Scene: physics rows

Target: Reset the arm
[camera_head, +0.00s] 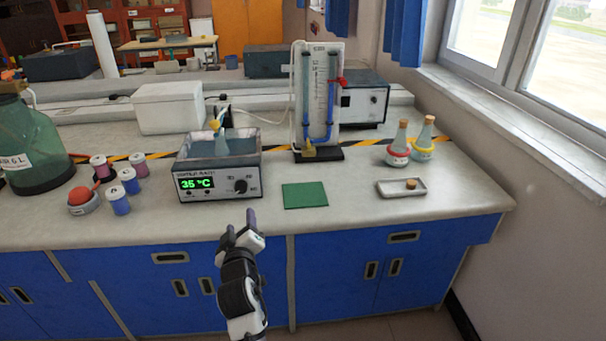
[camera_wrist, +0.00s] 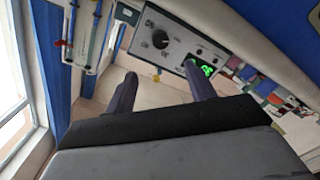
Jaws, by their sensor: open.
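My gripper (camera_head: 241,220) is in front of the lab bench, near its front edge, below the heated water bath (camera_head: 216,180). Its two dark fingers stand apart with nothing between them. In the wrist view my gripper (camera_wrist: 160,90) also shows open and empty, with the bath's front panel (camera_wrist: 172,45) and its dial beyond the fingers. The bath display reads 35 °C, and a flask (camera_head: 221,143) stands in the bath.
A green mat (camera_head: 305,195) lies right of the bath. A small tray (camera_head: 389,189) with a cork and two stoppered flasks (camera_head: 398,146) stand farther right. Spools (camera_head: 118,199) and a large green bottle (camera_head: 32,150) are left. A manometer stand (camera_head: 320,95) is behind.

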